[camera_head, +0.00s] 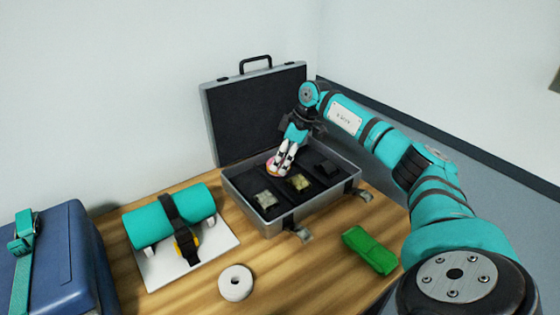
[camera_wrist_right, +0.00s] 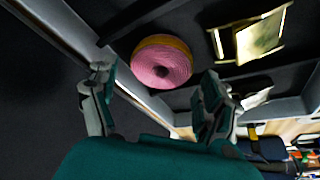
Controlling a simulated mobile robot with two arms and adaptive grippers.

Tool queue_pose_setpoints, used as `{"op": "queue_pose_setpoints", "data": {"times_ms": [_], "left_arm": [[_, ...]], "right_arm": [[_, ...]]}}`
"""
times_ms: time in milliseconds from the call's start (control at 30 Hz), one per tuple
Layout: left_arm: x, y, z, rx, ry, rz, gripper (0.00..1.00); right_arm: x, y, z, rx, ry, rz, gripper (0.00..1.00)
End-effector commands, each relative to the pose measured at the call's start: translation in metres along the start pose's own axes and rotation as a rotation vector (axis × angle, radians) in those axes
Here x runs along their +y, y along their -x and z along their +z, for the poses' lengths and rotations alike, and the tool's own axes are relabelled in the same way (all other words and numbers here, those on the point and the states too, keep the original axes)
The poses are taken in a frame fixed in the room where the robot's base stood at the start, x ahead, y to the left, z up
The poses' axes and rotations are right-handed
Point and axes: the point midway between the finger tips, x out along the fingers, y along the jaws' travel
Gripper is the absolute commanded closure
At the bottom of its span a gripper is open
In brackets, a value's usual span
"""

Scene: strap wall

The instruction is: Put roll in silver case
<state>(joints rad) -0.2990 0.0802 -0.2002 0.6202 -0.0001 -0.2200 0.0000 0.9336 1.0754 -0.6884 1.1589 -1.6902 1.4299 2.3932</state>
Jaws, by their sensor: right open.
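The silver case (camera_head: 264,222) stands open on the wooden table, its lid (camera_head: 255,112) raised at the back. A pink roll with a yellow-orange side (camera_wrist_right: 160,62) lies inside the case on the dark lining. In the head view it is mostly hidden behind my right gripper (camera_head: 282,169). My right gripper reaches down into the case just over this roll. In the right wrist view its two fingers are spread apart with nothing held between them. A white roll (camera_head: 235,282) lies flat on the table in front of the case. My left gripper is out of view.
The case also holds buckle-like pieces (camera_head: 265,199) and a gold one (camera_head: 299,183). A teal roll strapped to a white board (camera_head: 208,251) is at left, beside a blue box (camera_head: 70,250). A folded green strap (camera_head: 370,250) lies at front right.

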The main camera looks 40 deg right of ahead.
Motion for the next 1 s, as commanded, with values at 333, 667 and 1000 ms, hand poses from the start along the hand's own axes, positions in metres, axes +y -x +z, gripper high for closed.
{"op": "queue_pose_setpoints", "data": {"times_ms": [333,667,1000], "left_arm": [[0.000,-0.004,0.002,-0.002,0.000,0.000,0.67],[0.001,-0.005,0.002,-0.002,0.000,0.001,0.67],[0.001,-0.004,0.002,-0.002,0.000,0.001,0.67]], "right_arm": [[0.001,0.075,-0.001,0.004,0.001,0.004,0.18],[0.000,0.103,0.000,0.001,0.001,0.000,0.18],[0.000,0.104,0.000,0.001,0.000,0.000,0.18]]}}
